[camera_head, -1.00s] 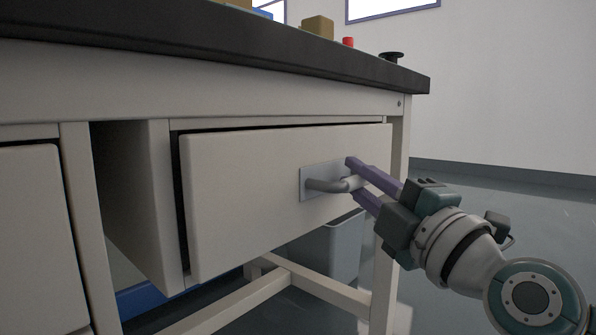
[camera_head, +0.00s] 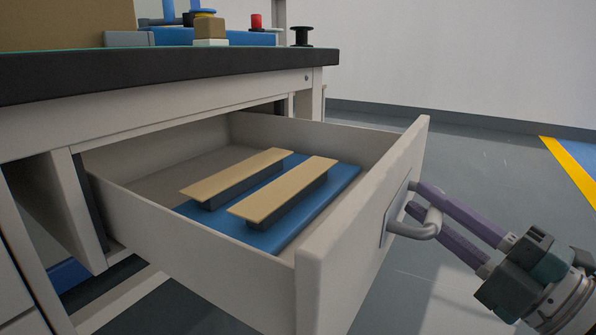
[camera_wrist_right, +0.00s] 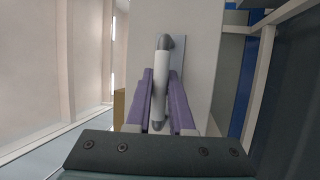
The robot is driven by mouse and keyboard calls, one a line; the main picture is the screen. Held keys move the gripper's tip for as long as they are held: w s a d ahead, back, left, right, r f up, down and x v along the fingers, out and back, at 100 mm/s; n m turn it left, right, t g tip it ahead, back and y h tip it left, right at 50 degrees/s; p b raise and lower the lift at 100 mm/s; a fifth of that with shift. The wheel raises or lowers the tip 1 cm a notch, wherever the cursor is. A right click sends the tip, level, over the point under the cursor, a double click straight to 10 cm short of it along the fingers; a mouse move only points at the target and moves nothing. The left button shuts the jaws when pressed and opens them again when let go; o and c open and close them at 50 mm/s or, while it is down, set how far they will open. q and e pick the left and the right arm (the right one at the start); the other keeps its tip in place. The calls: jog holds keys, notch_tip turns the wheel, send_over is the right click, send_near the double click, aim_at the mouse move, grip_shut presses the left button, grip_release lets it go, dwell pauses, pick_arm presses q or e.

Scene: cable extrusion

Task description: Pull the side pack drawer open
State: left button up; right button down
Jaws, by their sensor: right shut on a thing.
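The side pack drawer (camera_head: 345,252) stands far out of the bench in the head view, its inside showing. Its grey bar handle (camera_head: 425,229) sits on a metal plate on the drawer front. My right gripper (camera_head: 415,205) has its purple fingers shut on the handle. The right wrist view shows the handle (camera_wrist_right: 160,85) upright between the two purple fingers (camera_wrist_right: 160,102). Inside the drawer, two tan-topped bars (camera_head: 238,178) lie on a blue mat (camera_head: 328,205). My left gripper is not in view.
The dark bench top (camera_head: 170,70) carries a brown box (camera_head: 65,25), a red item (camera_head: 256,21) and a black spool (camera_head: 301,36) above the drawer. The floor (camera_head: 490,165) to the right of the drawer is clear, with a yellow stripe (camera_head: 575,168).

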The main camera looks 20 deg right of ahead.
jog(key=shift+s+d+p, duration=0.3)
jog(key=shift+s+d, duration=0.45)
jog(key=shift+s, duration=0.2)
jog(key=shift+s+d+p, duration=0.25)
jog(key=shift+s+d, duration=0.45)
jog(key=shift+s, duration=0.2)
jog(key=c, duration=0.8)
grip_release()
jog(key=p+v, duration=0.1)
jog(key=v, duration=0.9)
jog(key=shift+p, duration=0.35)
